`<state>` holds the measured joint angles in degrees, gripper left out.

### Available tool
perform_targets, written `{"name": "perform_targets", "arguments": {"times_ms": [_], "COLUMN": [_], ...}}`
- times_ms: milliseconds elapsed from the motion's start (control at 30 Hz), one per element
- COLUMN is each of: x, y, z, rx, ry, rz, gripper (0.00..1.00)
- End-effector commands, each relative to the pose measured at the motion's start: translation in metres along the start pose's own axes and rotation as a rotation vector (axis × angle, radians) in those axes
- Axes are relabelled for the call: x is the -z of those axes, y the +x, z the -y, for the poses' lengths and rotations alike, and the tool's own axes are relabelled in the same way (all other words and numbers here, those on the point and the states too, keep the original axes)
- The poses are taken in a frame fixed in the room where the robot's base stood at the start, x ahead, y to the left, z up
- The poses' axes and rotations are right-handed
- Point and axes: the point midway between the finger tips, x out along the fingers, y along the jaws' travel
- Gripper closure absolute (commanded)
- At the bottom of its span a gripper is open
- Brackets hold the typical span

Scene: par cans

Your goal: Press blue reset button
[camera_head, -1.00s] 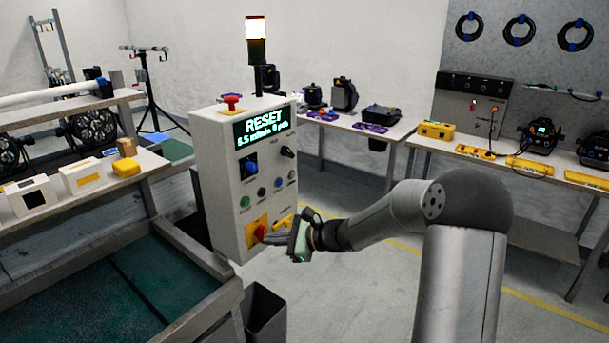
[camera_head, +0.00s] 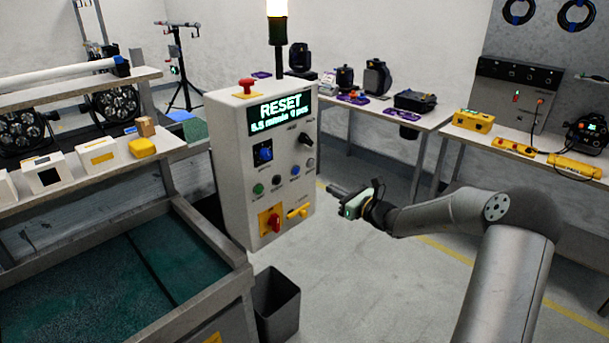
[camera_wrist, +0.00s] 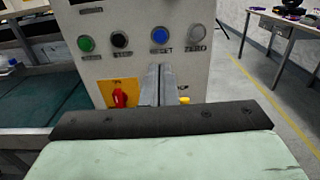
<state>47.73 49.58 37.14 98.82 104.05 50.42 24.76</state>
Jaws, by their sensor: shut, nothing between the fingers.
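The blue reset button (camera_wrist: 160,36) is on the front panel of the grey control box (camera_head: 228,150), with a RESET label under it in the wrist view. It is small in the head view (camera_head: 295,170), in the row below the lit display. My gripper (camera_head: 334,187) is shut and empty. In the head view it is right of the box, apart from it. In the wrist view the closed fingertips (camera_wrist: 158,67) point toward the panel, just below the blue button. I see no contact with the button.
A green button (camera_wrist: 86,44), a black button (camera_wrist: 120,39) and a grey button (camera_wrist: 196,32) share the row. A red rotary switch (camera_head: 273,221) on a yellow plate and a yellow handle (camera_head: 299,211) are below. A dark bin (camera_head: 277,306) stands under the box.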

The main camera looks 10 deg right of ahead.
Motion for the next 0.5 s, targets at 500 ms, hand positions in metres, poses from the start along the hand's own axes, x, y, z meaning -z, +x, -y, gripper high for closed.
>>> {"name": "perform_targets", "arguments": {"times_ms": [500], "x": [-0.003], "y": [0.103], "z": [-0.002], "rx": [-0.002], "ry": [0.003], "rz": [0.0], "gripper": [1.0]}}
